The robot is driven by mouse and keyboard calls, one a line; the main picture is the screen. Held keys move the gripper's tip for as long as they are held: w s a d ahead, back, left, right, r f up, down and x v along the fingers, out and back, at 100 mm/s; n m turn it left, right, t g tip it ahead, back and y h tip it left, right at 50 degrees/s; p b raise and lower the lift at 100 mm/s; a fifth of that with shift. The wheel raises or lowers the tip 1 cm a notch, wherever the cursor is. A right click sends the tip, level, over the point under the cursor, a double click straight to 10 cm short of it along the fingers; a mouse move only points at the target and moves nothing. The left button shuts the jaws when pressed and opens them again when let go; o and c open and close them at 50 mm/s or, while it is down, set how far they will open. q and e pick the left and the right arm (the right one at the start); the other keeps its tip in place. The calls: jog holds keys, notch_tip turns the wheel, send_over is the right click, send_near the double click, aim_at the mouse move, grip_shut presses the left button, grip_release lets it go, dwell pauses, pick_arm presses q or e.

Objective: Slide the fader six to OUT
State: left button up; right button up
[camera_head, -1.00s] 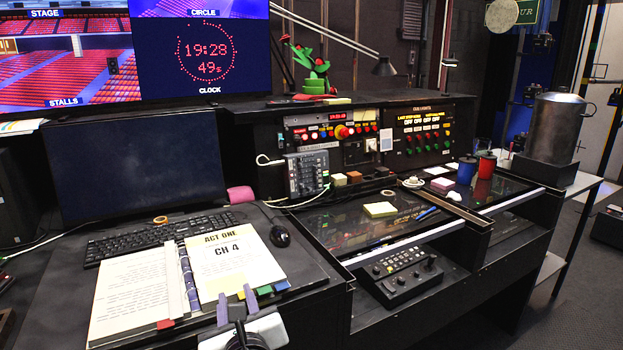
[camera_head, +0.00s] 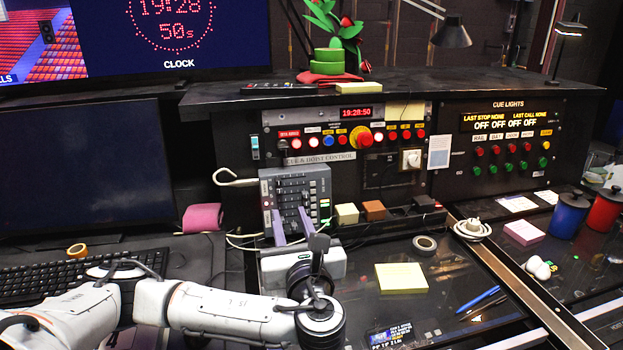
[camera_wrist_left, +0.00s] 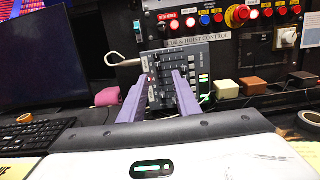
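A grey fader box (camera_head: 296,184) with several sliders stands below the cue and hoist control panel; it also shows in the left wrist view (camera_wrist_left: 176,62). The slider labels are too small to read, so I cannot tell which is fader six or where OUT is marked. My left gripper (camera_head: 292,222) is in front of the box, its two purple fingers apart and pointing at its face. In the left wrist view the gripper (camera_wrist_left: 160,92) is open with nothing between its fingers, which overlap the lower box and hide part of it. My right gripper is in neither view.
Cables (camera_head: 235,180) run beside the box. A cream block (camera_head: 346,213) and a brown block (camera_head: 374,210) sit just right of it. A yellow note pad (camera_head: 402,278) lies on the dark glass desk top.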

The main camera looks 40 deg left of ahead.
aim_at(279, 190)
pick_arm(q)
jog(key=x, duration=0.5)
jog(key=p+x, duration=0.1)
jog(key=x, duration=0.2)
jog(key=shift+s+a+r, duration=0.2)
jog(key=shift+a+r, duration=0.05)
jog(key=shift+a, duration=0.25)
jog(key=shift+w+a, duration=0.25)
jog(key=shift+w+a+f, duration=0.1)
jog(key=shift+w+a, duration=0.05)
jog(key=shift+w, duration=0.05)
grip_shut()
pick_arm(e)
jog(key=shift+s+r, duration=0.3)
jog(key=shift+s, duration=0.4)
